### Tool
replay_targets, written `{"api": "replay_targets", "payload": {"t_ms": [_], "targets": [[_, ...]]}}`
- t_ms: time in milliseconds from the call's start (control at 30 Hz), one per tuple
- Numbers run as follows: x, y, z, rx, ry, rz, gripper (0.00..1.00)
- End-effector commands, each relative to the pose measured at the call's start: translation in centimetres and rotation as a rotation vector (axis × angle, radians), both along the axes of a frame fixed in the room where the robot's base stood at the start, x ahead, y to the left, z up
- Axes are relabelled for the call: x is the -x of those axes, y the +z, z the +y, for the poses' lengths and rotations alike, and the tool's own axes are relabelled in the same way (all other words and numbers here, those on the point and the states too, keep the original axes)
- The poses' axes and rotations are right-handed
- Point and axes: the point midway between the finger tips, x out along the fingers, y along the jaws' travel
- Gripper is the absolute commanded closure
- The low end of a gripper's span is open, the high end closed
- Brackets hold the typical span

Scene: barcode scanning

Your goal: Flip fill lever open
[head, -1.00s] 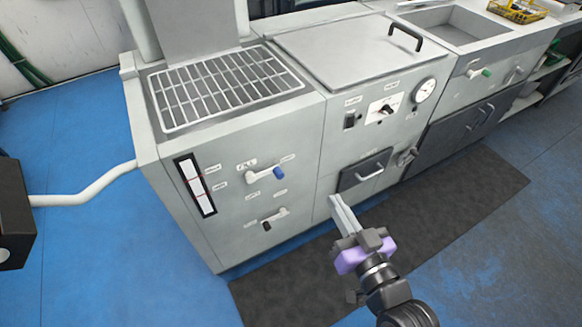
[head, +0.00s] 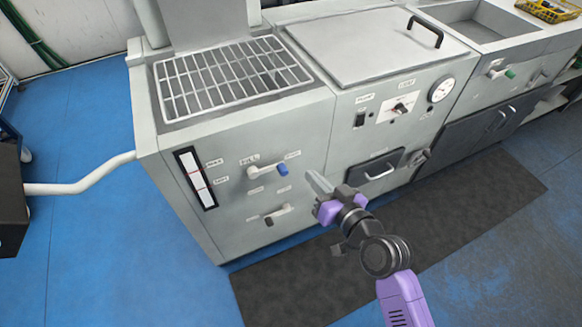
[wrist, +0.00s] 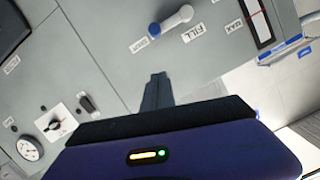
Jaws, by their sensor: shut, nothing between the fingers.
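The fill lever (head: 268,171) is a white handle with a blue tip on the grey machine front, beside the "FILL" label. It lies roughly horizontal, blue tip to the right. In the wrist view the fill lever (wrist: 171,20) is at the top, upside down, with the blue tip at its left end. My gripper (head: 313,178) is shut and empty, to the right of the blue tip and apart from it. In the wrist view my gripper (wrist: 155,88) points toward the panel just below the lever.
A level gauge (head: 196,178) is to the left. A dark mat (head: 300,285) covers the floor in front.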

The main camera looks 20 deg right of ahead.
Motion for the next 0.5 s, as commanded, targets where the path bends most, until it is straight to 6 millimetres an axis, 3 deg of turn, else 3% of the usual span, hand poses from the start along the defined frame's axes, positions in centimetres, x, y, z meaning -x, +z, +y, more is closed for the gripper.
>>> {"api": "replay_targets", "payload": {"t_ms": [167,500], "targets": [[-1.4,-0.2,0.0,0.001,-0.001,-0.002,1.0],[-7.6,-1.6,0.5,0.002,0.0,-0.002,1.0]]}}
